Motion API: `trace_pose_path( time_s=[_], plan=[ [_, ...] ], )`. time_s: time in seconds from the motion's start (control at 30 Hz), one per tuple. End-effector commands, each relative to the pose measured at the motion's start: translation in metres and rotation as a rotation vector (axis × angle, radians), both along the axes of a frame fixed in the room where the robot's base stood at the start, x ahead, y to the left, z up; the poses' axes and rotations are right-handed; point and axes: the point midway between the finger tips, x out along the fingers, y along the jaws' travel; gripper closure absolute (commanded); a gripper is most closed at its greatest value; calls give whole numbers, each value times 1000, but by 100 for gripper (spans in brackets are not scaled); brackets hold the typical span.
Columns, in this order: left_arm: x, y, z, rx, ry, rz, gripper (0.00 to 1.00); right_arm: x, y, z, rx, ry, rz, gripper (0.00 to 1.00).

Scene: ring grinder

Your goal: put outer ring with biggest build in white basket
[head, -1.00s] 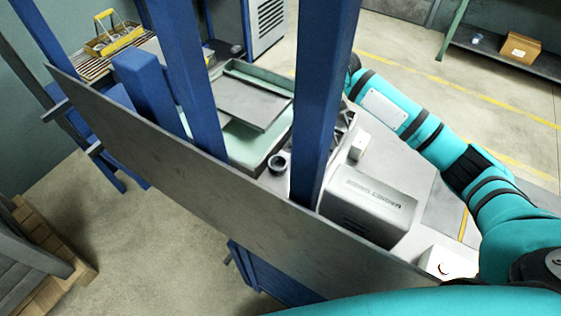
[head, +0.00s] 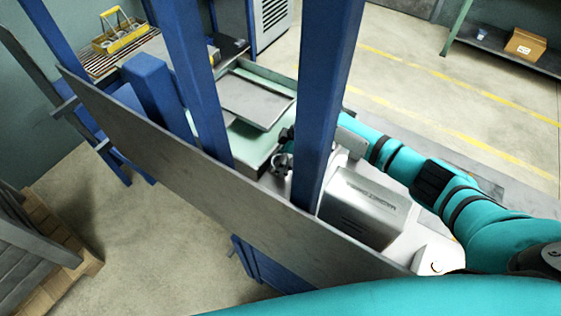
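One small dark ring (head: 279,169) stands on the machine bed, just left of a blue post; its size against other rings cannot be judged. My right arm comes in from the right and passes behind that post. My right gripper (head: 284,155) shows on the post's left side, at the ring, partly hidden. Whether its fingers are open or closed on the ring is too small to tell. My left gripper is not in view. I see no white basket.
Blue posts (head: 327,100) and a long grey panel (head: 180,180) stand in front of the machine. A grey motor housing (head: 362,208) lies right of the ring. A green-edged tray (head: 258,98) is behind it. A yellow carrier (head: 118,38) stands at the back left.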

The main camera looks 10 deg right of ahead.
Motion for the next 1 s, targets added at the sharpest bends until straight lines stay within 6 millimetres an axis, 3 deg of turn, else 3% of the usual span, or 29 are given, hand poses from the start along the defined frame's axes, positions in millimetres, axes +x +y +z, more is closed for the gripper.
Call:
trace_pose_path(
  time_s=[0.13,0.53,0.77,1.0],
  plan=[
    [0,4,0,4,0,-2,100,0,0,0,0,0,0,40],
    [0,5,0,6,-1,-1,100,0,0,1,1,0,0,92],
    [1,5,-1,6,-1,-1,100,1,0,4,1,-2,1,92],
    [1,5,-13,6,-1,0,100,2,0,43,1,-7,2,92]
  ],
)
